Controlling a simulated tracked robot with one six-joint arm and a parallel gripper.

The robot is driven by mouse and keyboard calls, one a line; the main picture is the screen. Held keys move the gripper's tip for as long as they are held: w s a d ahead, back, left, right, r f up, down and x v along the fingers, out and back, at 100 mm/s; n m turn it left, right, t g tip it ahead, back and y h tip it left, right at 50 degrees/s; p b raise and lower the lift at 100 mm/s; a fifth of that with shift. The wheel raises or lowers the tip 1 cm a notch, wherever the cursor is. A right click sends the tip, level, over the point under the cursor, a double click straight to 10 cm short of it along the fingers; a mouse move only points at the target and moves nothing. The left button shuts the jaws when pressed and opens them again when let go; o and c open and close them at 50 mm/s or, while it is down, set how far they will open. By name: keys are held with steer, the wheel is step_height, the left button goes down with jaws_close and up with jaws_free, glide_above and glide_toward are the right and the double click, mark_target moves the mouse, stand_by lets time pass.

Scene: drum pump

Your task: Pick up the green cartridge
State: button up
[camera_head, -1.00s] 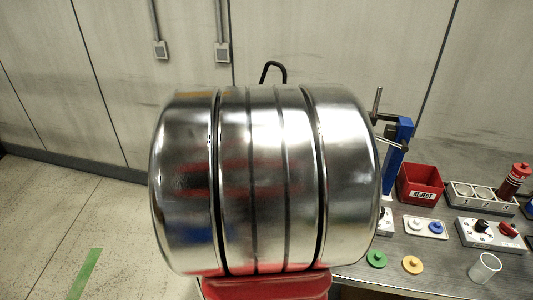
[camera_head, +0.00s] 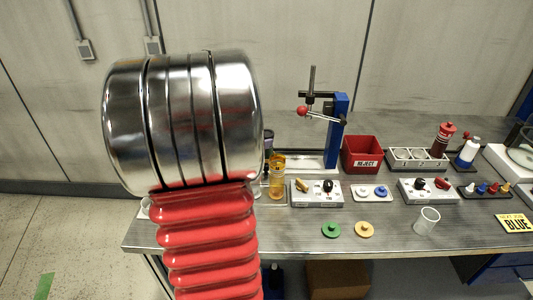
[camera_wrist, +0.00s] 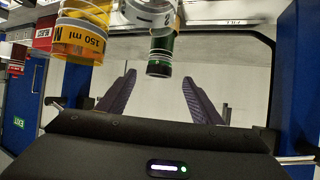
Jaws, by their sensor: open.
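The green cartridge (camera_wrist: 159,58) shows in the wrist view at the top middle, as a dark green cylinder with a pale band and a clear, marked part above it. My gripper (camera_wrist: 158,76) is open, with its two dark fingers apart. The cartridge appears in line with the gap between the fingertips; I cannot tell how far beyond them it is. Nothing is held. In the head view my silver and red arm covers the left of the bench, and I cannot make out the gripper or the green cartridge there.
An amber cylinder marked 150 ml (camera_wrist: 80,38) stands left of the cartridge in the wrist view. On the bench are a blue press (camera_head: 337,125), a red reject bin (camera_head: 361,155), switch boxes, a green disc (camera_head: 331,230), a yellow disc (camera_head: 364,229) and a clear cup (camera_head: 427,221).

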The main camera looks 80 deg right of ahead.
steer(key=shift+x, duration=0.95)
steer(key=shift+x, duration=2.6)
steer(key=shift+r, duration=0.1)
steer(key=shift+c, duration=0.3)
jaws_close()
